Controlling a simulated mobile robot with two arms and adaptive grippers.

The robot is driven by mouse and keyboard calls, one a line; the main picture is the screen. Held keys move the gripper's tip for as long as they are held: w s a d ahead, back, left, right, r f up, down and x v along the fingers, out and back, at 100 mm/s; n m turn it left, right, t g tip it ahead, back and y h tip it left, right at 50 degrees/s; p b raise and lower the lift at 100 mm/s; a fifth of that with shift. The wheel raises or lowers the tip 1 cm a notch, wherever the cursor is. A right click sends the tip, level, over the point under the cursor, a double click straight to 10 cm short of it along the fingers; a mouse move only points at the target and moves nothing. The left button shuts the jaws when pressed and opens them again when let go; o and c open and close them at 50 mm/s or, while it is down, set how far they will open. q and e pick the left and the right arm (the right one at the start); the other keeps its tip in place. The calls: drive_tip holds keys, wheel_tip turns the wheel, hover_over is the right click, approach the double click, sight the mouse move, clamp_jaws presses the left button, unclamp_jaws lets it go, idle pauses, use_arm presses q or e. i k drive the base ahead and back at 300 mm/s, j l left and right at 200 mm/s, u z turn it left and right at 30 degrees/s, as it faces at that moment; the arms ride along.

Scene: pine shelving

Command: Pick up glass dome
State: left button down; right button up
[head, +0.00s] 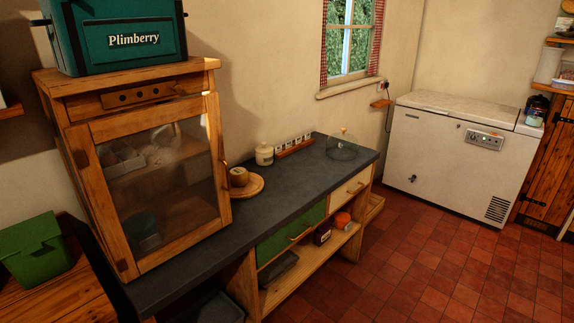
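A clear glass dome (342,147) with a small knob on top sits at the far right end of the dark countertop (290,186), close to the wall below the window. It is see-through, and I cannot tell whether anything is under it. Neither of my grippers shows in the head view.
A glass-fronted wooden cabinet (155,170) with a green Plimberry box (118,42) on top stands on the counter's left. A round wooden board (252,187), a cream jar (264,154) and a small rack (294,146) lie between. A white chest freezer (440,150) stands beyond open tiled floor (420,250).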

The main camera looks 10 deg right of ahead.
sight(340, 146)
drive_tip(key=i+l, duration=0.25)
drive_tip(key=l, duration=0.2)
drive_tip(key=i+l, duration=0.25)
drive_tip(key=l, duration=0.15)
drive_tip(key=i+l, duration=0.25)
drive_tip(key=l, duration=0.2)
